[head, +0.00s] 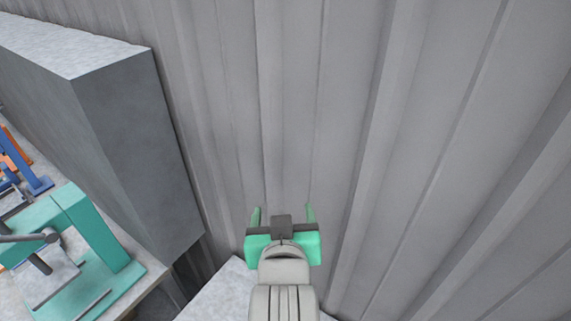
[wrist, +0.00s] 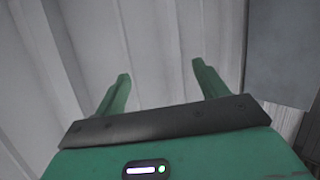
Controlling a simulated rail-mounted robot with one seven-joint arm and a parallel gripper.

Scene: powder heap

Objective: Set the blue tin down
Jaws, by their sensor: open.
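My gripper (head: 282,215) is open and empty, with its two green fingers spread apart. It points toward the grey corrugated wall in the head view. In the wrist view my gripper (wrist: 160,85) shows both fingers apart with only the wall behind them. The blue tin is not seen in either view.
The corrugated wall (head: 335,110) fills most of the head view. A large grey block (head: 140,140) stands to the left. A pale surface (head: 222,292) lies below my gripper. A bench with a green machine (head: 100,235) and blue and orange parts is at the lower left.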

